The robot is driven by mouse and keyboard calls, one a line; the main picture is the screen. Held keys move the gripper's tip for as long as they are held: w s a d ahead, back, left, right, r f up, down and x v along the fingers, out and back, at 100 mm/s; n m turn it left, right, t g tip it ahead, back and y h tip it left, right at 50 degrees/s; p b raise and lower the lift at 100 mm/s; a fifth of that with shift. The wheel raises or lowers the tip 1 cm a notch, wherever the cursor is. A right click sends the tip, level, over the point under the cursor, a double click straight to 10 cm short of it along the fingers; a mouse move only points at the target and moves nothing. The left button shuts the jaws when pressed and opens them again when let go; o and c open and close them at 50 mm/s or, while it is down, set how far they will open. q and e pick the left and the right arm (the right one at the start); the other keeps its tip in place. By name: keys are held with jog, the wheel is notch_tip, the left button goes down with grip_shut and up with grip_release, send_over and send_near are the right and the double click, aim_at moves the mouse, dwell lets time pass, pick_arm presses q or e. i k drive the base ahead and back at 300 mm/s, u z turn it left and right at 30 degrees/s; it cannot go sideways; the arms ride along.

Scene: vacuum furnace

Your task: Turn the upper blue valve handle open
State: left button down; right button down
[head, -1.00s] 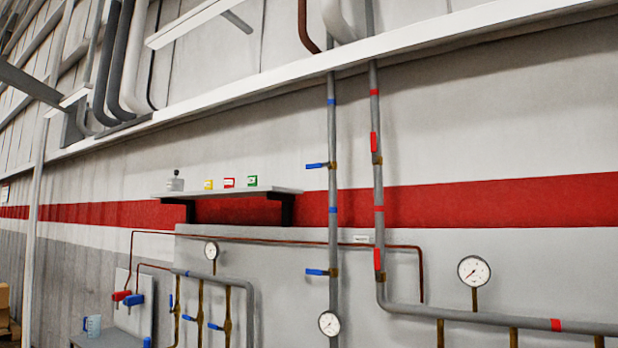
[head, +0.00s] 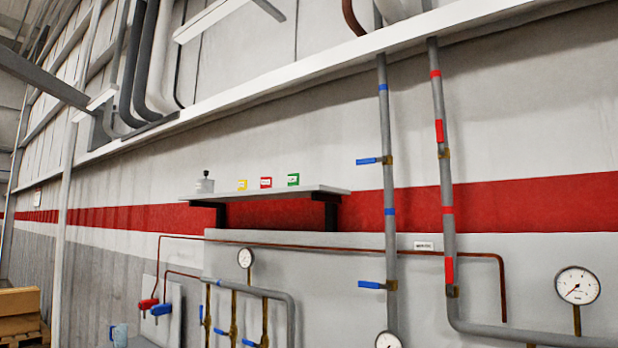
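The upper blue valve handle (head: 368,161) is on the left grey vertical pipe (head: 388,230), above the red wall stripe. It points left, roughly crosswise to the pipe, from a brass valve body (head: 388,160). A lower blue handle (head: 371,285) on the same pipe also points left. On the pipe to the right, an upper red handle (head: 439,131) and a lower red handle (head: 449,270) lie along the pipe. Neither of my grippers shows in the head view.
A wall shelf (head: 330,190) with small coloured boxes juts out left of the pipes. Gauges (head: 578,285) and more piping (head: 262,292) are lower down. Cardboard boxes on a pallet (head: 20,301) stand at the far left. No obstacle shows before the upper blue handle.

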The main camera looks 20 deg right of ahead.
aim_at(365, 161)
jog(key=i, duration=1.3)
jog(key=z, duration=0.65)
